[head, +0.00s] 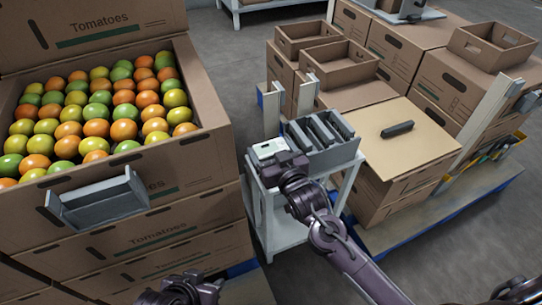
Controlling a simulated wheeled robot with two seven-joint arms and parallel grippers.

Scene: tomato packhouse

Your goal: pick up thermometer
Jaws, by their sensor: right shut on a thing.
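The thermometer appears to be the small pale device with a display (268,148) at the near left end of the small white stand, beside the grey bin. My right gripper (284,163) is over its near side and shut on it; the fingers hide part of the device, and I cannot tell whether it still touches the stand. My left gripper (182,290) is low at the bottom edge, in front of the tomato cartons and away from the thermometer. Its fingers are too dark and cut off to tell open from shut.
The grey bin (345,152) with several dark upright pieces stands on the white stand (262,215). An open tomato carton (195,143) fills the left, with a grey tray (97,203) on its front. Stacked cartons (445,85) and a dark handheld item (397,129) are right.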

